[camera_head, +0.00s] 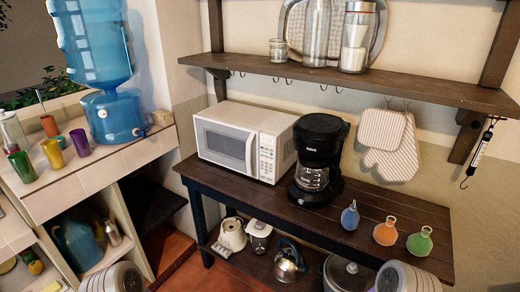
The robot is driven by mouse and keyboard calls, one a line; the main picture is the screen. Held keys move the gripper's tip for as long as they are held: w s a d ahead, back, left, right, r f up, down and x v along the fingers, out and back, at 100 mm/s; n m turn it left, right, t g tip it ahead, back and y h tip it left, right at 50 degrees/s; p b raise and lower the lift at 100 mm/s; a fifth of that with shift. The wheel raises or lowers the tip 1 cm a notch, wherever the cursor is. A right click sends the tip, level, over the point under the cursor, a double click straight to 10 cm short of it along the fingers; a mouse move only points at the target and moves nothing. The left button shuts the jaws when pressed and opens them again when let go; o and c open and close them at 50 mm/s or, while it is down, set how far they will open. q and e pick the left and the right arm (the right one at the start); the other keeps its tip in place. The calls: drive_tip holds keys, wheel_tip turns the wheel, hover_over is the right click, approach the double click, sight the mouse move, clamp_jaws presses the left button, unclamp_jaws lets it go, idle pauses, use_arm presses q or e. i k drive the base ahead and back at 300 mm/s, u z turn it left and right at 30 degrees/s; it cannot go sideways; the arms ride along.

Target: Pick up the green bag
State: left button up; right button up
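The green bag (419,243) is a small rounded pouch with a narrow, looped neck. It sits upright on the dark wooden table (390,205), near its front right. An orange bag (385,232) of similar shape stands just left of it, and a blue one (350,216) stands farther left. Nothing covers the green bag. Pale rounded parts of my arms show at the bottom left and bottom right edges, but neither gripper is in view.
A black coffee maker (318,155) and a white microwave (243,140) stand left of the bags. A wall shelf (350,83) with jars hangs above. An oven mitt (395,160) and a hanging scale (483,145) hang behind. The tabletop right of the green bag is clear.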

sight(420, 245)
drive_tip(key=z, duration=3.15)
drive_tip(key=i, duration=1.35)
drive_tip(key=u, duration=1.25)
